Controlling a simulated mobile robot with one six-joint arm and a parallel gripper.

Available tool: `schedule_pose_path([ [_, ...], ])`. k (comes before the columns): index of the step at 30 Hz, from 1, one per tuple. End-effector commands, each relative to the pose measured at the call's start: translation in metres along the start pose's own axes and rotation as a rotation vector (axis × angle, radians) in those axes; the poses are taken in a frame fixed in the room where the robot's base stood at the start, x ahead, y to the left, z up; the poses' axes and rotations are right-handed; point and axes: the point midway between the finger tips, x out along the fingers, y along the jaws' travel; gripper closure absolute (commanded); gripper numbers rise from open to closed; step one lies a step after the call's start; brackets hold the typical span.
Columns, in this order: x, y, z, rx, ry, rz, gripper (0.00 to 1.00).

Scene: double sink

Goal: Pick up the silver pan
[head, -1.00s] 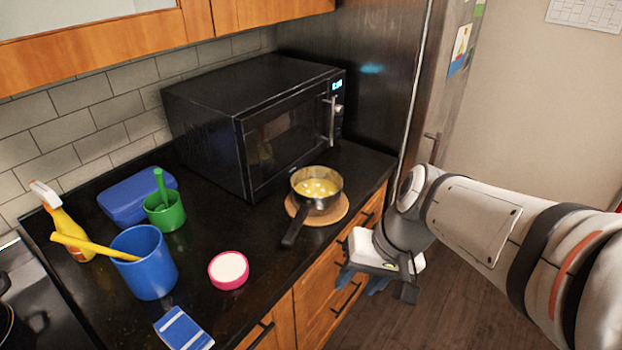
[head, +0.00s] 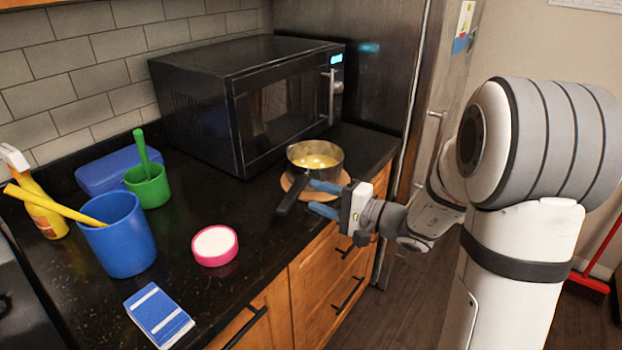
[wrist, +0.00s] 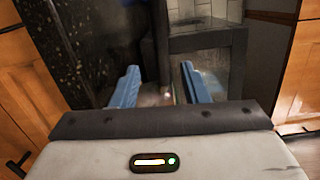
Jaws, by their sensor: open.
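The silver pan (head: 322,172) has a dark handle (head: 293,194) and yellowish contents with pale pieces. It stands upright on a round wooden board (head: 343,182) near the counter's front edge, its handle pointing toward the lower left. My gripper (head: 312,197) is open, with blue fingers reaching over the counter edge just right of the handle, one finger above the other in the picture. I cannot tell whether they touch the pan. The wrist view shows the two fingers (wrist: 158,85) apart with nothing clearly held; I cannot clearly make out the pan there.
A black microwave (head: 245,105) stands behind the pan. A pink-rimmed round container (head: 215,246), a blue cup (head: 120,237) with a yellow utensil, a green cup (head: 148,187), a blue box (head: 108,171), a spray bottle (head: 40,205) and a blue-and-white item (head: 158,316) lie left.

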Motion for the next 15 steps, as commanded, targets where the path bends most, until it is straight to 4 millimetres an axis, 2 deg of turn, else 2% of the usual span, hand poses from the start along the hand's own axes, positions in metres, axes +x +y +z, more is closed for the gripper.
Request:
schedule_pose_path([
  [10,0.047,-0.003,0.001,0.003,-0.004,0.003,0.59],
  [15,0.060,-0.003,0.000,0.001,-0.001,0.002,0.59],
])
